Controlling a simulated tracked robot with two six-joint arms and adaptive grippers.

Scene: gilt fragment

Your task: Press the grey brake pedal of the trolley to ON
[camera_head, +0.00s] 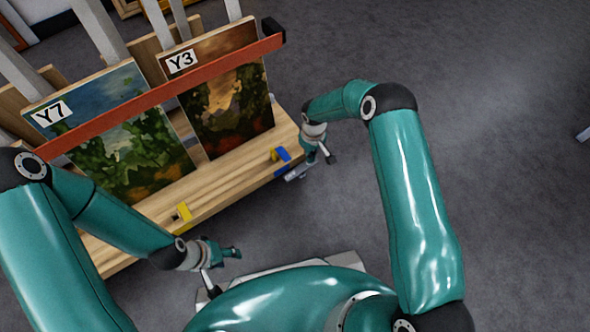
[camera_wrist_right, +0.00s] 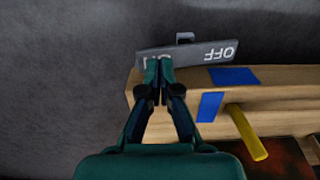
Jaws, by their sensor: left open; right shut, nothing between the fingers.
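The trolley (camera_head: 225,197) has a wooden deck and stands on the floor at left. Its grey brake pedal (camera_head: 297,173) sticks out at the deck's near right corner. In the right wrist view the pedal (camera_wrist_right: 192,58) is a grey bar marked OFF at its right end; the other marking is mostly covered by my fingertips. My right gripper (camera_head: 326,155) is shut and empty, its tips (camera_wrist_right: 158,70) over the ON end. I cannot tell whether they touch it. My left gripper (camera_head: 232,253) is open and empty, in front of the trolley's near side.
Paintings labelled Y7 (camera_head: 117,135) and Y3 (camera_head: 222,95) stand on the trolley behind a red bar (camera_head: 165,92). Blue tape (camera_wrist_right: 233,76) marks the deck corner, and a yellow peg (camera_wrist_right: 247,133) stands near it.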

